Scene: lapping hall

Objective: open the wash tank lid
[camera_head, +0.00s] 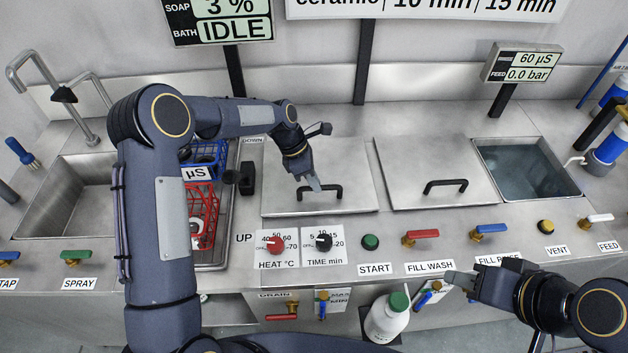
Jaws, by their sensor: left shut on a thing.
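The wash tank lid (290,165) is a flat steel plate lying closed in the counter, left of a similar lid. Its black bar handle (337,192) is near the front edge. My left gripper (315,186) reaches down from above and is shut on the handle, at its left part. My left arm crosses in front of the counter and hides some of it. My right gripper (452,281) is low at the right, in front of the counter's front face, away from the lid. Whether its fingers are apart is unclear.
A second closed lid (405,160) with its own handle is to the right, then an open water-filled tank (518,172). Red and blue baskets (202,215) stand left of the lid. Knobs and valves, including the red-handled one (421,234), line the front. A white bottle (387,320) stands below.

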